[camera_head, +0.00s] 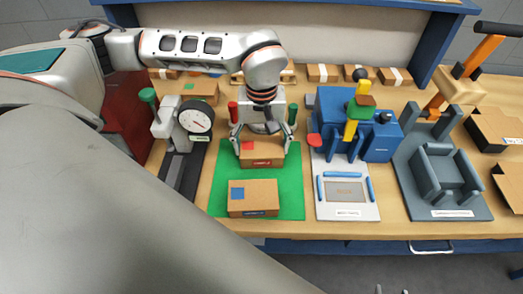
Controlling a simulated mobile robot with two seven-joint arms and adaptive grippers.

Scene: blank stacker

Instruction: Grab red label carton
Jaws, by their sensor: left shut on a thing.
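A cardboard carton with a red label (262,159) sits on the green mat (284,185) in the head view. My left gripper (262,140) reaches down over it from above, with one finger at each side, and is shut on it. From this view I cannot tell whether the carton is clear of the mat. A second carton with a blue label (253,201) lies on the mat in front of it. My right gripper is not in view.
A dial gauge (195,118) stands left of the mat. A blue press (375,138) and a grey fixture (443,172) stand to the right. A carton with a green label (200,89) lies behind the gauge. Open boxes (492,127) are at far right.

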